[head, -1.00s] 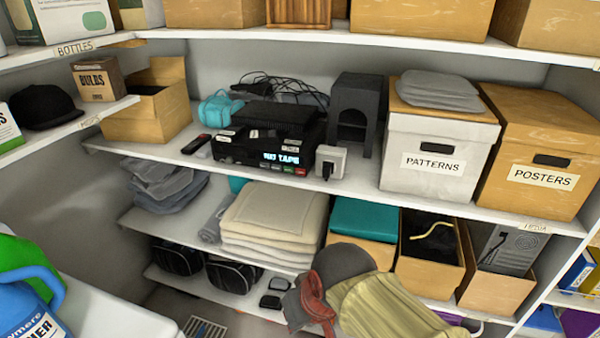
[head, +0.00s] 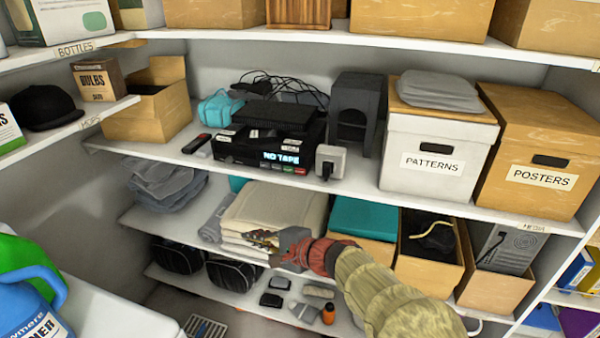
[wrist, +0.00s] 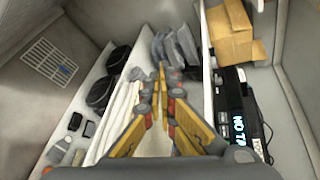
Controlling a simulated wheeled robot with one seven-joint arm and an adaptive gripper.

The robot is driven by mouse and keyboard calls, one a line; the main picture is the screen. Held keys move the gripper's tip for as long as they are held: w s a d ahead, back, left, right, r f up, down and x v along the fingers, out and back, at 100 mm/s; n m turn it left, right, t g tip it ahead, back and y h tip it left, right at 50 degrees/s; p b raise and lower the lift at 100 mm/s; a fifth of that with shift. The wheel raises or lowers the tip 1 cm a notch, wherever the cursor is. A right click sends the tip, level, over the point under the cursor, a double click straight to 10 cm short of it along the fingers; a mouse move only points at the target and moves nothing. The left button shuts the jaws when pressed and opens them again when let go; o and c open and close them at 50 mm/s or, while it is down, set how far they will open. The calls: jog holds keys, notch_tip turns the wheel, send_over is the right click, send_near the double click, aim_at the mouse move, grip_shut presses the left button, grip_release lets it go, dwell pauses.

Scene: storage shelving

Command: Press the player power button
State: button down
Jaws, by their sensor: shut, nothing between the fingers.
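The player (head: 262,147) is a black box on the middle shelf, with a lit "NO TAPE" display (head: 282,157) and small coloured buttons (head: 290,169) along its lower front right. I cannot tell which button is the power one. The player also shows at the right of the wrist view (wrist: 232,100), partly cut off. My gripper (head: 252,237) is below the middle shelf, in front of the cream folded cloths, lower than the player and apart from it. In the wrist view its yellow fingers (wrist: 160,75) are shut and empty.
A white adapter box (head: 331,161) stands just right of the player, and a remote (head: 196,143) lies to its left. The middle shelf's front edge (head: 220,168) lies between my gripper and the player. Folded cream cloths (head: 277,208) are behind my gripper.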

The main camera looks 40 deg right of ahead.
aim_at(300, 171)
jog(key=w+d+r+m+t+h, duration=0.2)
jog(key=d+m+h, duration=0.1)
jog(key=d, duration=0.3)
jog(key=w+d+r+m+t+h, duration=0.2)
jog(key=w+d+m+h, duration=0.1)
jog(key=d+m, duration=0.3)
jog(key=shift+d+r, duration=0.2)
jog(key=shift+d, duration=0.25)
jog(key=shift+w, duration=0.15)
jog(key=w+d, duration=0.1)
jog(key=d, duration=0.1)
jog(key=w+d+p, duration=0.1)
jog(key=w+d, duration=0.1)
jog(key=w+d+p, duration=0.1)
jog(key=shift+w+d+f, duration=0.1)
jog(key=shift+w+d, duration=0.15)
jog(key=shift+d, duration=0.15)
jog(key=shift+w+d, duration=0.4)
jog(key=shift+d, duration=0.15)
jog(key=shift+w+d+b, duration=0.1)
jog(key=shift+d+b, duration=0.05)
jog(key=shift+b, duration=0.4)
